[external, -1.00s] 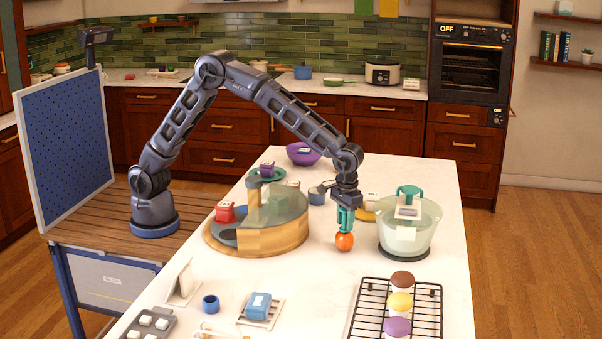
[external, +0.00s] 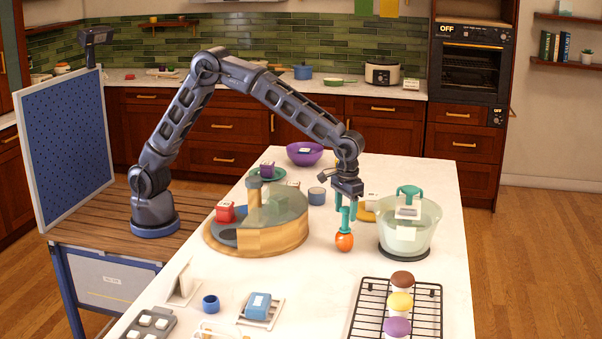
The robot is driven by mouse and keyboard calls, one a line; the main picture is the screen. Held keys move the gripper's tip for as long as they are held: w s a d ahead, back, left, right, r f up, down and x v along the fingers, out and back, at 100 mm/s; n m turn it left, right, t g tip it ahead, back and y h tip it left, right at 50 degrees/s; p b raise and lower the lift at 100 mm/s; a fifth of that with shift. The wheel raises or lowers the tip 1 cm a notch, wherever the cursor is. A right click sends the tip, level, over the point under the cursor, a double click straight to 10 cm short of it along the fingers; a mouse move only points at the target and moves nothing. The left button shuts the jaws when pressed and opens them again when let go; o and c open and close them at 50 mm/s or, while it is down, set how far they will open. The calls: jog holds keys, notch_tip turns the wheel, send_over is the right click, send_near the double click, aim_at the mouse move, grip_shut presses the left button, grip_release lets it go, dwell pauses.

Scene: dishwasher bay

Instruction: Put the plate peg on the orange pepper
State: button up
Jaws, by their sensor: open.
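The orange pepper (external: 344,242) stands on the white counter, left of the clear bowl. A teal peg (external: 345,220), which looks like the plate peg, stands upright on top of the pepper. My gripper (external: 346,206) is open just above, its teal fingers on either side of the peg's upper end. The fingers do not appear to close on the peg. Whether they touch it is too small to tell.
A clear bowl (external: 410,235) with a teal-handled item stands close on the right. A round wooden board with a clear dome (external: 280,215) is on the left. A black rack (external: 368,312) with several colored-top jars is in front.

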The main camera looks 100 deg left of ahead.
notch_tip(320, 180, up, 8)
jog(key=shift+r, duration=0.1)
jog(key=s+a+r+m+t, duration=0.1)
jog(key=s+a+r, duration=0.25)
jog(key=s, duration=0.45)
jog(key=s+a+r+m+t, duration=0.1)
jog(key=s+a+r+m, duration=0.1)
jog(key=s+r, duration=0.45)
jog(key=s+a+r+m, duration=0.1)
jog(key=s+a+r, duration=0.2)
jog(key=s, duration=0.7)
jog(key=s+a+f+m+t, duration=0.1)
jog(key=s+f+m, duration=0.1)
jog(key=s, duration=1.1)
jog(key=s+a+f+m+t, duration=0.1)
jog(key=s+a+f+m, duration=0.1)
jog(key=s, duration=1.2)
jog(key=shift+s+a+f+m+t, duration=0.3)
jog(key=shift+f+m+t, duration=0.15)
jog(key=shift+f, duration=0.45)
